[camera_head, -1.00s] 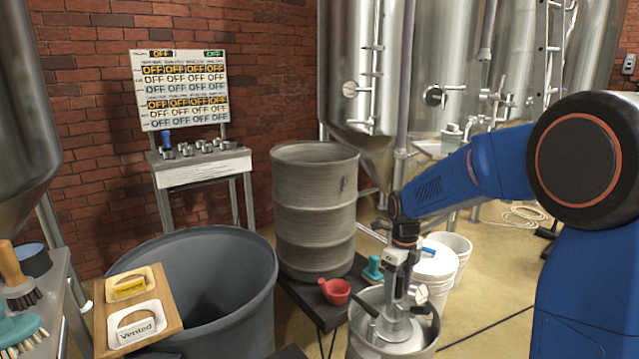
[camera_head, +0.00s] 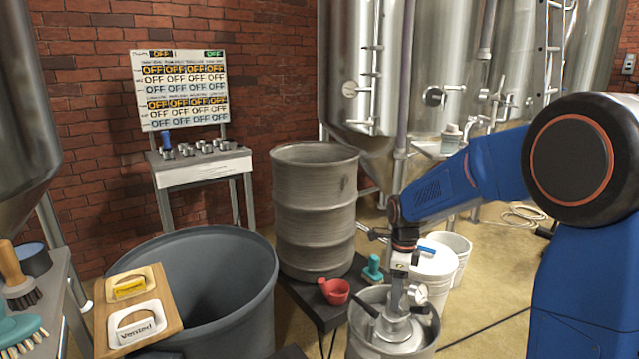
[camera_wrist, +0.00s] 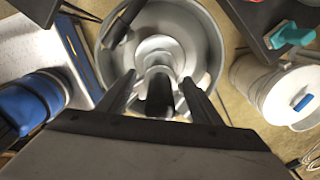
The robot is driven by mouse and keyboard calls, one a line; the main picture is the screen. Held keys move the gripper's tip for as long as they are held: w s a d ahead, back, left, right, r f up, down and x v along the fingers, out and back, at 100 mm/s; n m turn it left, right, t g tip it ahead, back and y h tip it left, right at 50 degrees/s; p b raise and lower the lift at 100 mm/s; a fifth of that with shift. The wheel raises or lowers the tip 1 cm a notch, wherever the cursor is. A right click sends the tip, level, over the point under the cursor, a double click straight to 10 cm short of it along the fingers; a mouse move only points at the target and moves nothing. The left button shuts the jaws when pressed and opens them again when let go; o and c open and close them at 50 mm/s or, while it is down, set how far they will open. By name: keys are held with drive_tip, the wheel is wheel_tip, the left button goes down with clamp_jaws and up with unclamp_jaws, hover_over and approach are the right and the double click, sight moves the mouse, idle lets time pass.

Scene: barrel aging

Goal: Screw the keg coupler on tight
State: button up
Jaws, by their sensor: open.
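The keg coupler (camera_head: 398,328) is a grey metal fitting with a black handle and a small round gauge. It stands upright in the top of a metal keg (camera_head: 366,343) at the lower middle of the head view. My gripper (camera_head: 399,291) is directly above it, pointing down. In the wrist view, my gripper's fingers (camera_wrist: 160,92) are apart, with the coupler's dark upper part (camera_wrist: 160,75) between them. I cannot tell whether they touch it. The keg's round rim (camera_wrist: 103,50) shows around the coupler, whose black handle (camera_wrist: 127,18) points up-left. The coupler's thread is hidden.
A red scoop (camera_head: 335,291) and a teal brush (camera_head: 372,268) lie on a dark stand beside the keg. A white bucket (camera_head: 434,264) stands behind it. A large barrel (camera_head: 315,211) and grey bin (camera_head: 255,290) are left. Open floor lies right.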

drive_tip(key=n, duration=0.5)
drive_tip(key=shift+n, duration=0.3)
drive_tip(key=shift+r, duration=3)
